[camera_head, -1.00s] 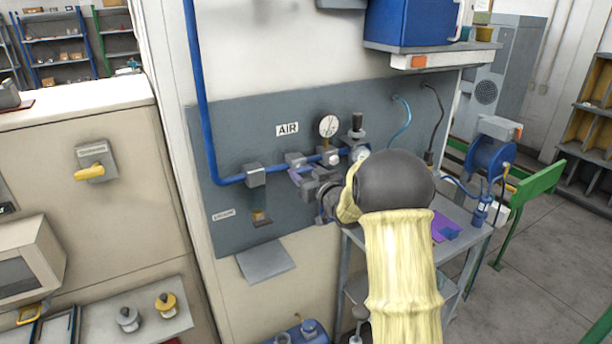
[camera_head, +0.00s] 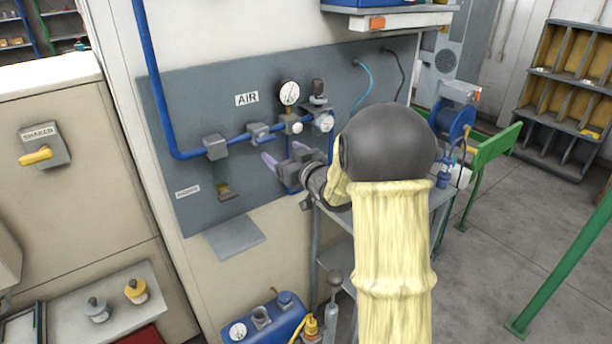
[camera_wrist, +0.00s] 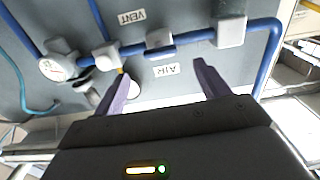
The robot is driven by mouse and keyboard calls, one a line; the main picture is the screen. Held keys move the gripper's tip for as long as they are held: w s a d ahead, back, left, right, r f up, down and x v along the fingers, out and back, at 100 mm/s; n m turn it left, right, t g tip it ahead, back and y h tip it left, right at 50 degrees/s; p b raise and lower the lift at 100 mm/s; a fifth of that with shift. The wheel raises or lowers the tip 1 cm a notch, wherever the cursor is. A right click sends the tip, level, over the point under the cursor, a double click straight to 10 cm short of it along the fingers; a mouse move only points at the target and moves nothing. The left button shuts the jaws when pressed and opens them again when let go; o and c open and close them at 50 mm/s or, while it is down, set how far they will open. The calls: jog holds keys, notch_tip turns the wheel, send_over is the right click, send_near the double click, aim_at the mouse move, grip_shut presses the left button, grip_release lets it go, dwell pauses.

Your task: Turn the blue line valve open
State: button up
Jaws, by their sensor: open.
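The blue line (camera_head: 176,152) runs down the grey wall panel, bends and rises to the right through several grey fittings. It also shows in the wrist view (camera_wrist: 262,62), which is upside down. A middle grey fitting (camera_head: 258,132), below the AIR label, also shows in the wrist view (camera_wrist: 158,40). I cannot tell for certain which fitting is the valve or how its handle is set. My gripper (camera_head: 285,155) is open with purple fingers, just below the line in the head view. In the wrist view, my gripper (camera_wrist: 162,80) is empty, its fingers pointing towards the panel.
A round gauge (camera_head: 289,92) stands above the line, and another gauge (camera_head: 323,122) sits at its right end. A grey plate (camera_head: 234,236) juts out below the panel. A blue tank (camera_head: 265,322) stands low in front. A shaker switch (camera_head: 38,155) is on the left cabinet.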

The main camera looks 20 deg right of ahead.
jog(key=b+v, duration=0.2)
jog(key=v, duration=0.7)
jog(key=shift+s, duration=0.25)
jog(key=s+f+m+g+h, duration=0.3)
jog(key=s+f+g+h, duration=0.35)
jog(key=f, duration=0.45)
jog(key=s+a+f+g, duration=0.2)
jog(key=s+f+g, duration=0.1)
jog(key=s, duration=0.5)
jog(key=s+a+f+g, duration=0.3)
jog(key=s+f+g, duration=0.1)
jog(key=s, duration=0.4)
jog(key=shift+a+m+g+y, duration=0.3)
jog(key=shift+m+g+y, duration=0.15)
jog(key=shift+g, duration=0.1)
